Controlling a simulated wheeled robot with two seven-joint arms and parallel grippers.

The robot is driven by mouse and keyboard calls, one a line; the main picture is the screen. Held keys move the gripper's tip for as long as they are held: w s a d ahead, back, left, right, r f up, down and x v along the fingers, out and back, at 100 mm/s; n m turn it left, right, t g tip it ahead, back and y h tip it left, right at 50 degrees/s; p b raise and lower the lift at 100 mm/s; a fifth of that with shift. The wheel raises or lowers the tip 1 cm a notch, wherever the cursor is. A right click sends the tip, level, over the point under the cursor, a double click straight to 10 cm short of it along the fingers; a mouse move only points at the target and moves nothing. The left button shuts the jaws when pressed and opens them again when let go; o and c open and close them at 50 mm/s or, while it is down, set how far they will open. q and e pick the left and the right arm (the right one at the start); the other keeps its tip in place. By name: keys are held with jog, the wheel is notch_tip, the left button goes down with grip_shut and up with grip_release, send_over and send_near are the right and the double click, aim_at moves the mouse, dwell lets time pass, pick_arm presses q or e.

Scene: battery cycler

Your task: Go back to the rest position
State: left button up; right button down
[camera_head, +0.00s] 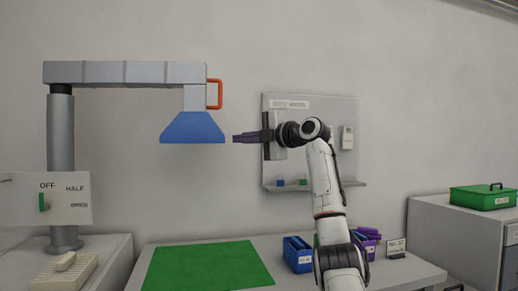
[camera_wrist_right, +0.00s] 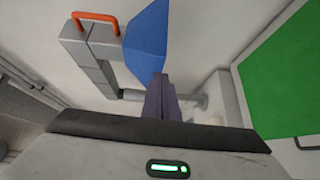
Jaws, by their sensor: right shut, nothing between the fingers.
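My right gripper (camera_head: 236,138) is raised above the table and points left in the head view. Its dark purple fingers are shut with nothing between them. The fingertips are just right of the lower edge of the blue hood (camera_head: 193,128), and I cannot tell whether they touch it. In the right wrist view the shut fingers (camera_wrist_right: 160,84) show in front of the blue hood (camera_wrist_right: 147,42). An orange handle (camera_head: 215,94) sits on the right side of the hood's grey arm. My left gripper is in neither view.
A green mat (camera_head: 208,266) lies on the table below. A blue bin (camera_head: 298,254) and a purple bin (camera_head: 370,246) stand right of it, partly behind my arm. A wall panel (camera_head: 308,110) with a shelf is behind my gripper. A switch plate (camera_head: 70,198) is at left.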

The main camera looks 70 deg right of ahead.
jog(key=s, duration=0.4)
jog(key=shift+s+d+b, duration=0.1)
jog(key=shift+d+b, duration=0.2)
jog(key=shift+d, duration=0.1)
jog(key=shift+r, duration=0.1)
